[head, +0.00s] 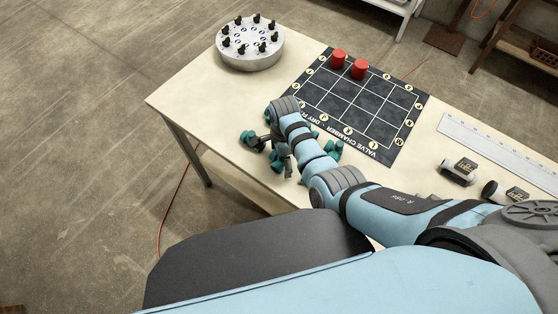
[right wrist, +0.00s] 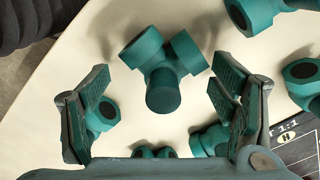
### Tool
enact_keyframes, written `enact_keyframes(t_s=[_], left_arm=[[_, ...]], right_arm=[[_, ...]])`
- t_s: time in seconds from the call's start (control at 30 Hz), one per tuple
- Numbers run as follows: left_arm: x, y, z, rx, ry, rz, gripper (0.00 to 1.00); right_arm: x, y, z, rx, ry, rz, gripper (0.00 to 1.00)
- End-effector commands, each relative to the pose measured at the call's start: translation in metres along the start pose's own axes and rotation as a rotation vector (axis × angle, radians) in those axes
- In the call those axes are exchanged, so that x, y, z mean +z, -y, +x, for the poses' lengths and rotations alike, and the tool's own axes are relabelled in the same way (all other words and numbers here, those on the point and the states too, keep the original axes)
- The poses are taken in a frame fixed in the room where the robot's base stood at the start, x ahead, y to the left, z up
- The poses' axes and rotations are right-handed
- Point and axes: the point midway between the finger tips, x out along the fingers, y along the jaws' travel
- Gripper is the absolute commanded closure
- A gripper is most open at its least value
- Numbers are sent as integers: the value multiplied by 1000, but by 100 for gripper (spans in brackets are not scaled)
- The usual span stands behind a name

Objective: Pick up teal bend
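Several teal pipe fittings lie on the table around my right gripper (head: 280,158). In the right wrist view one teal fitting (right wrist: 163,68) lies ahead of the fingertips, between their lines. It shows two collared ends and a round stub facing the camera. I cannot tell for sure which fitting is the bend. My right gripper also shows in the right wrist view (right wrist: 160,105), its two fingers wide apart with nothing gripped. It points down at the table. In the head view my arm and gripper partly hide the fittings. My left gripper is not in view.
More teal fittings (right wrist: 250,14) lie to the right and below. A dark grid mat (head: 395,145) with two red cylinders (head: 360,69) is beyond my gripper. A round grey plate with black knobs (head: 250,58) stands at the far corner. A ruler (head: 500,150) lies right. The table's left edge is near.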

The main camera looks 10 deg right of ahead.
Motion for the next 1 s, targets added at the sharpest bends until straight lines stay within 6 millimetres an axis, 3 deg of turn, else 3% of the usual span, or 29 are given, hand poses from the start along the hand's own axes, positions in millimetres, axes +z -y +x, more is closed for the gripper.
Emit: enact_keyframes(t_s=[0.03,0.37,0.67,0.9,1.0], left_arm=[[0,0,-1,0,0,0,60],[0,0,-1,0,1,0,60],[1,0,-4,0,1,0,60],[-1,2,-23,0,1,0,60],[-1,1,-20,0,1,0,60]], right_arm=[[0,0,-1,0,0,0,27],[0,0,-1,1,0,-1,78],[0,0,-7,0,0,-1,79],[0,1,-65,-4,0,-1,79],[0,1,-80,-4,0,0,79]])
